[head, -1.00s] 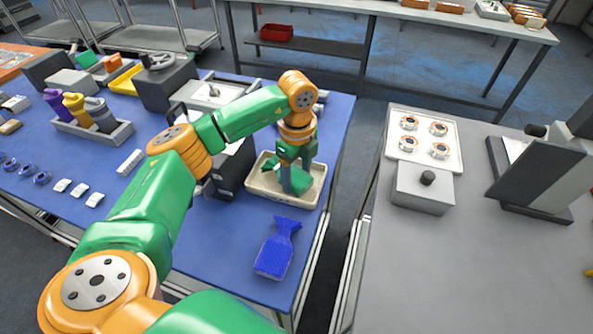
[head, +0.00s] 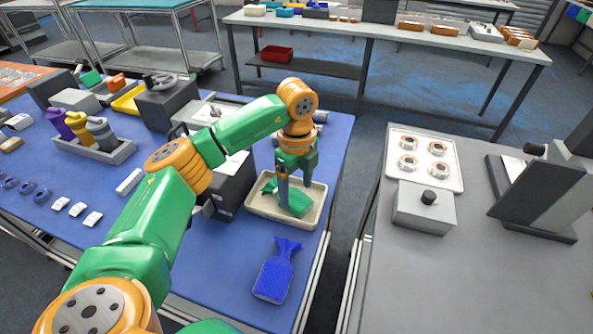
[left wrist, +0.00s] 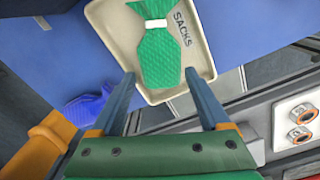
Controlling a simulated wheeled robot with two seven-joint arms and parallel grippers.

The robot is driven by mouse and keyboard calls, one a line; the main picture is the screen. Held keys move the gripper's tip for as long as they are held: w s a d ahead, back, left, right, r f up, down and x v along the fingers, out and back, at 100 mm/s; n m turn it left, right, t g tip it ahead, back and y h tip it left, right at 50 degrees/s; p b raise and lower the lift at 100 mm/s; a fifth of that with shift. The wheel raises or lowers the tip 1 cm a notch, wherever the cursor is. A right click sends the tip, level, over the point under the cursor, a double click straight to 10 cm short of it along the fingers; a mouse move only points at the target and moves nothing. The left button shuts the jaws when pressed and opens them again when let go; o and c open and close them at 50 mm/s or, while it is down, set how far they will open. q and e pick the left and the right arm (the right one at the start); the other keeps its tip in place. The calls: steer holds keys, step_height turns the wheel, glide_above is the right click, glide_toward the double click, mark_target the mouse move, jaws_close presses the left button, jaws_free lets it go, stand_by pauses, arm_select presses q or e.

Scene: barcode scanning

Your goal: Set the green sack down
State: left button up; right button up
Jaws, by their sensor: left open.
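The green sack (head: 294,203) lies in the beige tray (head: 255,212) on the blue table. In the left wrist view the green sack (left wrist: 160,58) lies flat in the tray (left wrist: 112,22), which is marked SACKS, with a white band at the sack's neck. My left gripper (head: 296,176) is just above the tray and partly hides the sack in the head view. My right gripper is not in view.
A blue sack (head: 273,275) lies on the table (head: 160,235) in front of the tray. A dark box (head: 232,188) stands close to the tray's left. A grey table (head: 420,285) with a white tray of rings (head: 425,175) is at right, across a gap.

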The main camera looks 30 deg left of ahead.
mark_target(297, 199)
arm_select(q)
step_height(297, 199, up, 9)
steer(key=shift+p, duration=0.3)
